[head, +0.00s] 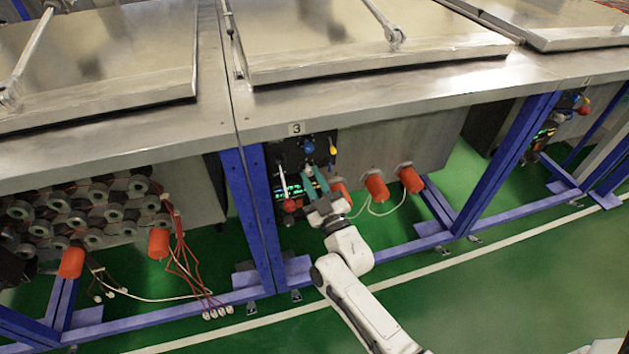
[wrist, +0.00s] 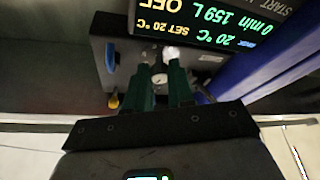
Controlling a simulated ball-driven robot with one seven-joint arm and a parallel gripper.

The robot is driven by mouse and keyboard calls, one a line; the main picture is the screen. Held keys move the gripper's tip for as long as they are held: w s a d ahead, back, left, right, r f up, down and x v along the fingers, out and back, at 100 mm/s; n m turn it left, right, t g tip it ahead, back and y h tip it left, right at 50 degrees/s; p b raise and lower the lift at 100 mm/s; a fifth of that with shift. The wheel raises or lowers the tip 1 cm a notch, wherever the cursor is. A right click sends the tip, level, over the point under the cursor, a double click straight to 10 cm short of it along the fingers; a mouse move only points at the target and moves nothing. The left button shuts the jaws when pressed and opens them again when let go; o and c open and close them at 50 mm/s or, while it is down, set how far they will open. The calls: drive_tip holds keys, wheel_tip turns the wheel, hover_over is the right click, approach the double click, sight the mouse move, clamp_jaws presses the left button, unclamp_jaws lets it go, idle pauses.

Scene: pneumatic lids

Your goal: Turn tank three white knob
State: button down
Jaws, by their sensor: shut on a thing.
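The control box (head: 267,157) of tank three hangs under the tank edge, below the number 3 label (head: 296,129). My gripper (head: 313,171) reaches up to the front of this box from below. In the wrist view, the green fingers of my gripper (wrist: 162,68) are shut on the white knob (wrist: 172,53), just beside the lit display (wrist: 205,22). The knob is partly hidden by the fingertips, and its turn angle cannot be told. In the head view the knob is not clearly seen behind the fingers.
Blue (head: 309,146), yellow (head: 333,150) and red (head: 289,205) controls sit close around my gripper. Orange cylinders (head: 376,188) with cables stand right of the box. A blue frame leg (head: 255,215) stands to its left. Green floor lies open in front.

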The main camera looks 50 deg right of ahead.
drive_tip(key=shift+w+a+f+m+g+h+p, duration=0.1)
drive_tip(key=shift+m+g+h+p, duration=0.2)
drive_tip(key=shift+m+h, duration=0.8)
drive_tip(key=shift+a+f+m+g+h+p, duration=0.1)
drive_tip(key=shift+m+g+h+p, duration=0.2)
drive_tip(key=shift+m, duration=1.5)
drive_tip(key=c, duration=1)
unclamp_jaws()
drive_tip(key=shift+r, duration=0.1)
drive_tip(key=v, duration=1)
drive_tip(key=shift+s+a+b, duration=0.25)
drive_tip(key=shift+b, duration=0.1)
